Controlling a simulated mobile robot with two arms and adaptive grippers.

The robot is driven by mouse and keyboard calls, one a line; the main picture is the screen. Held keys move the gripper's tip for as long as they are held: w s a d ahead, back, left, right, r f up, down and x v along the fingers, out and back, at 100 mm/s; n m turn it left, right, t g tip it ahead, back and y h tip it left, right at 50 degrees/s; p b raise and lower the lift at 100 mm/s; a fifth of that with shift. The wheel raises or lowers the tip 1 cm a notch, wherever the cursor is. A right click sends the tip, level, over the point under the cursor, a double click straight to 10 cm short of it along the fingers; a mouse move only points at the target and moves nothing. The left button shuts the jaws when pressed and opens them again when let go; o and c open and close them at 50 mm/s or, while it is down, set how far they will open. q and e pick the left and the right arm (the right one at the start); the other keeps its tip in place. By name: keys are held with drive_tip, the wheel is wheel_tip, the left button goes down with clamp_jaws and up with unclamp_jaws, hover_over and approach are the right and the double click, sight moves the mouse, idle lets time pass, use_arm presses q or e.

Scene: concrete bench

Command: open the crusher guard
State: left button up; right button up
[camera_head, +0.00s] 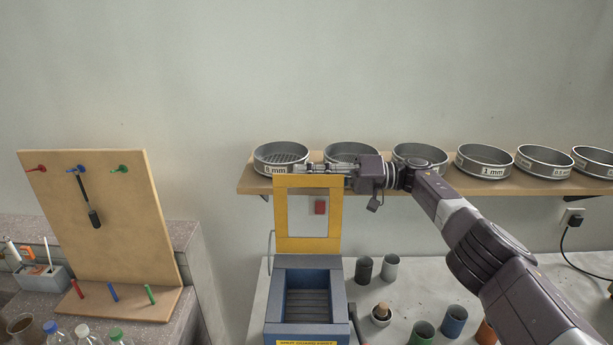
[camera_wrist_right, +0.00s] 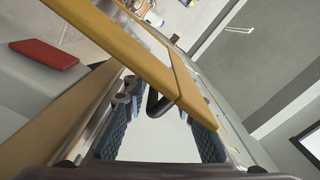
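The crusher (camera_head: 345,296) is a blue box with an open top and a dark slatted inside, on the bench at the bottom centre. Its yellow guard frame (camera_head: 280,215) stands upright at the back of the box, its window clear of the opening. My right gripper (camera_head: 303,168) is at the guard's top edge, partly hidden behind it. In the right wrist view the gripper (camera_wrist_right: 162,118) has its blue-padded fingers spread apart. A dark curved handle (camera_wrist_right: 158,105) on the yellow guard (camera_wrist_right: 140,62) shows between them, with no clear grip on it. My left gripper is out of view.
A shelf (camera_head: 400,187) with several sieves (camera_head: 283,157) runs close behind my right gripper. A red wall switch (camera_head: 320,207) shows through the guard's window. Several cups (camera_head: 453,321) stand right of the crusher, below my right arm. A pegboard (camera_head: 105,225) stands left.

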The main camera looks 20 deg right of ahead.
wheel_tip(320, 180, up, 10)
idle(0.4)
